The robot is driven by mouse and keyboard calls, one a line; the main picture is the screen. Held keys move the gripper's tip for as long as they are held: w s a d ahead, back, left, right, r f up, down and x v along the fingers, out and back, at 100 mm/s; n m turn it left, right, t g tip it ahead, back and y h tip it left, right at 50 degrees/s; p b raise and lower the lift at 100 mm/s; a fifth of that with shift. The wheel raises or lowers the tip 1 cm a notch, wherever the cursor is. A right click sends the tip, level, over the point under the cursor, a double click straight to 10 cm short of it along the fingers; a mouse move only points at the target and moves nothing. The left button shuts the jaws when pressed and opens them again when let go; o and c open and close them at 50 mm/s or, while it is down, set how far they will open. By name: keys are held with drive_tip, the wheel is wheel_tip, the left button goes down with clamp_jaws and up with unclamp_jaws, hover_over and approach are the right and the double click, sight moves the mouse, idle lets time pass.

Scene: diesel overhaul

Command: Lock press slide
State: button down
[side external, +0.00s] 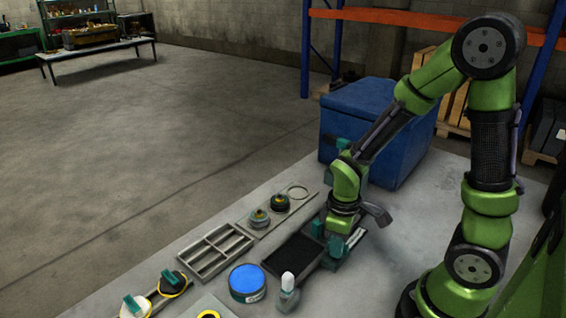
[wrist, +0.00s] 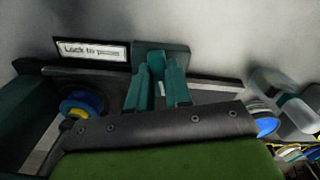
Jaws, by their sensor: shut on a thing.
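My gripper (side external: 337,243) points down at the press slide, a dark flat fixture (side external: 294,252) on the grey table. In the wrist view the two teal fingers of my gripper (wrist: 158,72) are close together at a teal block (wrist: 160,49) on a dark rail. The fingers are shut on this block, though the contact is partly hidden. A white label (wrist: 91,50) beginning "Lock to" sits left of the block.
A blue round tin (side external: 247,283) and a white-capped bottle (side external: 288,292) stand in front of the fixture. A divided grey tray (side external: 208,250) lies left of it. A large blue chest (side external: 368,125) stands behind my arm.

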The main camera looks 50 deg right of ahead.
drive_tip(key=m, duration=0.3)
idle(0.4)
drive_tip(key=c, duration=1)
unclamp_jaws()
drive_tip(key=shift+c, duration=0.2)
drive_tip(key=shift+r, duration=2.75)
